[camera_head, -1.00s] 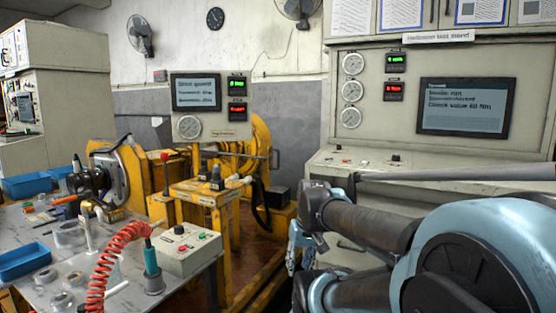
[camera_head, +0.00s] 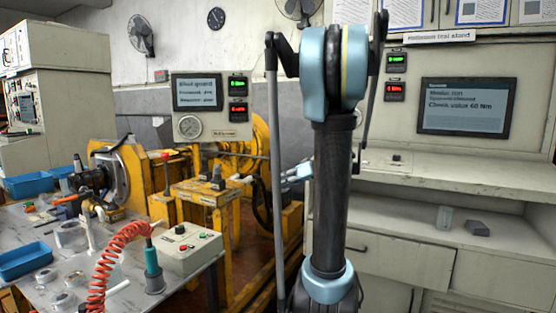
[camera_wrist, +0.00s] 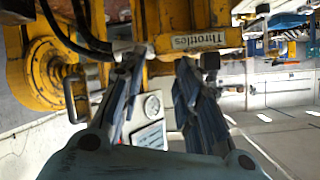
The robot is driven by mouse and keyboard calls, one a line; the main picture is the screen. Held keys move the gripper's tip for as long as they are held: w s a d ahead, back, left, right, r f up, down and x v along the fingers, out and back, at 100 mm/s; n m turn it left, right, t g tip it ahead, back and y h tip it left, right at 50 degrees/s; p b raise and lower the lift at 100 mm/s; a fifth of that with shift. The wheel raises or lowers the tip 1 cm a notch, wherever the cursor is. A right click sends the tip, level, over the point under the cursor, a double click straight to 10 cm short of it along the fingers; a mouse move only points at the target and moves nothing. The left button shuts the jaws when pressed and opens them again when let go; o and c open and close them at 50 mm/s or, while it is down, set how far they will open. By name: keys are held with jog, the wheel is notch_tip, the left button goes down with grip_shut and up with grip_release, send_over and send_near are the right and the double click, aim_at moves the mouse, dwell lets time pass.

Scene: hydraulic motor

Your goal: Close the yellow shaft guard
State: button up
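The yellow round housing (camera_head: 261,145), which looks like the shaft guard, stands behind the yellow frame in the head view, partly hidden by my arm. In the wrist view the yellow housing (camera_wrist: 40,62) is at the left, with a dark bar handle (camera_wrist: 72,100) beside it. I cannot tell how far the guard is open. My gripper (camera_wrist: 160,62) is open and empty, its fingers pointing at the yellow bar with the Throttles label (camera_wrist: 197,40). It is apart from the handle.
Dark hoses (camera_wrist: 75,35) run close to the left finger in the wrist view. A bench with a grey control box (camera_head: 184,248) and red coiled hose (camera_head: 104,262) stands at the left. A cabinet with a counter (camera_head: 420,172) is at the right.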

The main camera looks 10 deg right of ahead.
jog(key=w+d+r+n+t+y, duration=0.2)
jog(key=w+d+r+t, duration=0.3)
jog(key=w+d, duration=0.75)
send_over(279, 166)
jog(key=w, duration=0.1)
jog(key=shift+c, duration=0.6)
grip_shut()
